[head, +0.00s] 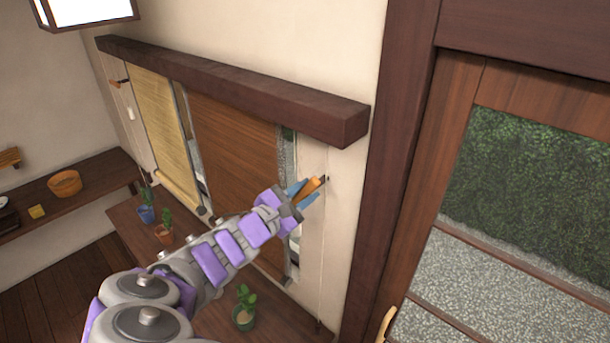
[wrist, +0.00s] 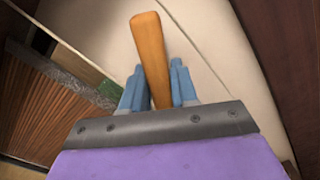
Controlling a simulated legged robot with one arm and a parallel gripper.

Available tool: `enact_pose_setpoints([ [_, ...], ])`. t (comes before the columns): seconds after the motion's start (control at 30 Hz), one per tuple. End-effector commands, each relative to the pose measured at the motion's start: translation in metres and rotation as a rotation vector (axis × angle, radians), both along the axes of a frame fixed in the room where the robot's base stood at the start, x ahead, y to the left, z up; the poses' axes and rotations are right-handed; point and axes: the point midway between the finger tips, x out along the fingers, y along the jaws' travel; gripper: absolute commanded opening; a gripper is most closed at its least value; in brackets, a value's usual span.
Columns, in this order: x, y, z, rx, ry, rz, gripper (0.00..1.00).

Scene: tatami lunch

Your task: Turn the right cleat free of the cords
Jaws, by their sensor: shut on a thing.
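The right cleat, an orange-brown wooden bar (head: 313,185), is on the cream wall just right of the window blinds. It also shows in the wrist view (wrist: 150,50), upright in the picture and running down between the fingers. My gripper (head: 307,192) is shut on it, with a blue finger on either side (wrist: 153,88). Thin cords hang down the wall beside and below the cleat. Whether a cord still touches the cleat cannot be told. The left cleat (head: 119,82) is small and far off at the left end of the blinds.
A dark wooden beam (head: 240,88) runs above the blinds. A brown blind (head: 236,140) and a yellowish blind (head: 160,135) hang under it. Potted plants stand on the low shelf below, one in a green pot (head: 243,318). A dark door post (head: 395,170) rises to the right.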

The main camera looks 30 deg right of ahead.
Motion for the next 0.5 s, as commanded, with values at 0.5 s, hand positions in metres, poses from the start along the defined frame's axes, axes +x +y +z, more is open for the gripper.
enact_pose_setpoints([
  [0.5,0.0008,-0.0011,-0.0001,-0.139,0.403,0.003,0.0],
])
